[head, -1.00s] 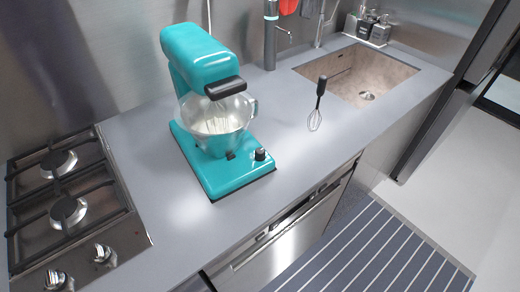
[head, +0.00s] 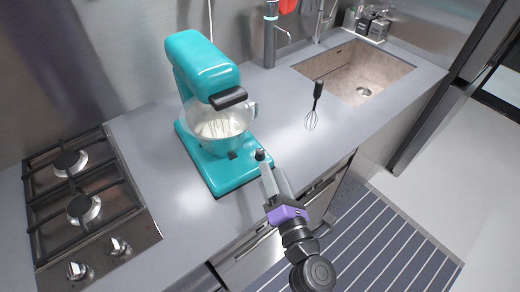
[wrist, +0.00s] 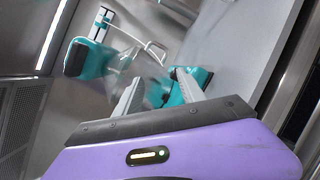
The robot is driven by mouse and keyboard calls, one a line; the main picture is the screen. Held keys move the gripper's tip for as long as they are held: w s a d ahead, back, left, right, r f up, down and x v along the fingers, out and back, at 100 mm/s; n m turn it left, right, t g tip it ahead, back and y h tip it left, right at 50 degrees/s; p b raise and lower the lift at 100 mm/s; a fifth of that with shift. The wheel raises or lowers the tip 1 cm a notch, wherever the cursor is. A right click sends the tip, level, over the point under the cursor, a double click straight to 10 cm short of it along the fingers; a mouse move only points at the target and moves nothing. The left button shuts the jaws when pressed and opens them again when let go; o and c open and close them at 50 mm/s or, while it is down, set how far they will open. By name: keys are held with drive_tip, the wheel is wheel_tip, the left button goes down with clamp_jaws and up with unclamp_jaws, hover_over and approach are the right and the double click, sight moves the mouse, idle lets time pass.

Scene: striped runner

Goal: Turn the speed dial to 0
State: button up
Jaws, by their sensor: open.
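The teal stand mixer (head: 203,68) stands on the grey counter, with a clear bowl (head: 219,121) under its head. Its dark speed dial (head: 260,155) sits at the front right corner of the teal base. My gripper (head: 270,168) is open, with its fingertips close to the dial. I cannot tell whether they touch it. The wrist view shows both fingers of my gripper (wrist: 157,78) apart, pointing at the mixer (wrist: 85,60). The dial cannot be made out there, and its marking is too small to read.
A gas hob (head: 78,192) lies to the left. The counter (head: 165,150) left of the mixer is clear. A striped runner (head: 385,250) lies on the floor.

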sight(261, 158)
drive_tip(key=n, duration=0.1)
drive_tip(key=w+n, duration=0.1)
drive_tip(key=w+a+f+n, duration=0.1)
drive_tip(key=n, duration=0.1)
wheel_tip(261, 158, down, 3)
drive_tip(key=n, duration=0.4)
drive_tip(key=shift+a+r+n+g, duration=0.1)
drive_tip(key=shift+r+n+g, duration=0.05)
drive_tip(key=shift+n+g, duration=0.25)
drive_tip(key=shift+n, duration=0.7)
drive_tip(key=shift+w+r, duration=0.1)
drive_tip(key=shift+w, duration=0.4)
drive_tip(key=shift+x, duration=3.45)
drive_tip(key=shift+c, duration=0.5)
clamp_jaws()
